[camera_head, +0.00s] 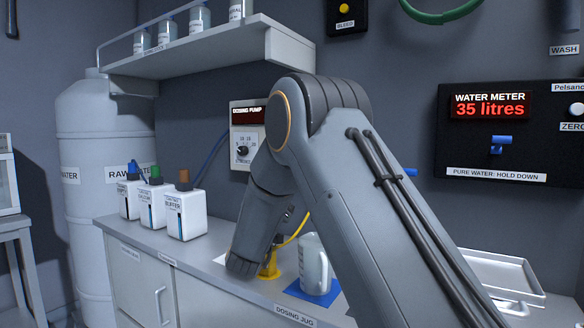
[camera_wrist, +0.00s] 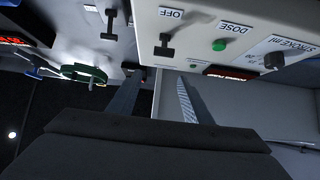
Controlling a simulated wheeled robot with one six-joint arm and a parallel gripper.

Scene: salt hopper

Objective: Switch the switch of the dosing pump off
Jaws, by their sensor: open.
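A black switch (camera_wrist: 166,43) sits beside the OFF label, left of a green DOSE button (camera_wrist: 219,45). I cannot tell which way the switch is set. My gripper (camera_wrist: 158,76) is open and empty, its fingers pointing toward the panel edge below the switch in the picture, apart from the switch. My arm hides the gripper in the head view.
A jug (camera_head: 314,268) stands on a blue mat beside a yellow fitting (camera_head: 269,266). Several white bottles (camera_head: 185,218) stand on the bench's left. In the wrist view, another black lever (camera_wrist: 109,24) and a green ring (camera_wrist: 84,73) lie left of the pump.

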